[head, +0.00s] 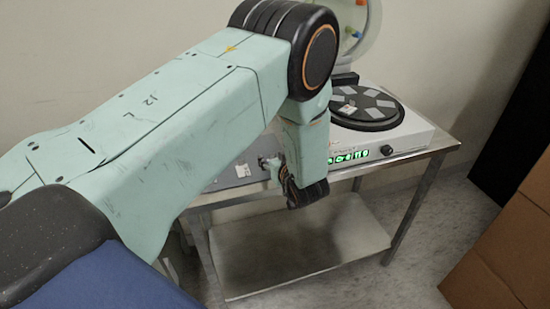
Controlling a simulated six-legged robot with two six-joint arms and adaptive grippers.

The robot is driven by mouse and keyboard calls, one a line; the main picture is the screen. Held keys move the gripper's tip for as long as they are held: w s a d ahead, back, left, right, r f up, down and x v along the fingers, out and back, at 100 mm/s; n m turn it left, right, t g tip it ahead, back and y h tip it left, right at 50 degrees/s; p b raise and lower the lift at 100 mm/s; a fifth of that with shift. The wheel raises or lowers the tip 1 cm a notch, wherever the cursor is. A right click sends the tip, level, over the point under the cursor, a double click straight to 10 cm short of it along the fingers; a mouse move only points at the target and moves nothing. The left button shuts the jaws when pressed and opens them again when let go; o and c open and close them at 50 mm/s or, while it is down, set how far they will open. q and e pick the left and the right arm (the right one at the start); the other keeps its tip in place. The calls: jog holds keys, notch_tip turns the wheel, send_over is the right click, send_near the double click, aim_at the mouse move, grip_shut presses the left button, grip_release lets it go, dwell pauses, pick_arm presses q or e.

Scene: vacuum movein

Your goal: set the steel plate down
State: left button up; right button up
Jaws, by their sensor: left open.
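My left arm comes in from the left and bends down in front of a steel table (415,205). My left gripper (270,166) is small in view and partly hidden by my own arm, near the table's front edge. It is open, and I see nothing held in it. I cannot make out a separate steel plate; one may be hidden behind my arm. My right gripper is out of view.
A white machine (408,138) with a round black platter (366,106), pale squares on it and green display lights stands on the table. A lower shelf (300,250) looks bare. Cardboard boxes (505,245) stand at the right, with bare floor between.

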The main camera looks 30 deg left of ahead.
pick_arm(q)
jog(key=p+v, duration=1)
jog(key=v, duration=0.2)
dwell(0.3)
jog(key=s+a+f+m+g+h, duration=0.1)
jog(key=s+f+m+g+h, duration=0.15)
jog(key=s+f, duration=0.4)
jog(key=s+a+f+m+g+h, duration=0.1)
jog(key=s+f+m+h, duration=0.25)
jog(key=s, duration=0.65)
jog(key=s+d+m+g+h, duration=0.2)
jog(key=s, duration=0.6)
jog(key=s+d+m+g+h, duration=0.1)
jog(key=s+d+g+h, duration=0.1)
jog(key=s, duration=0.7)
jog(key=shift+d+r+m+g+h, duration=0.3)
jog(key=shift+d+r+m+g, duration=0.15)
jog(key=shift+d, duration=0.2)
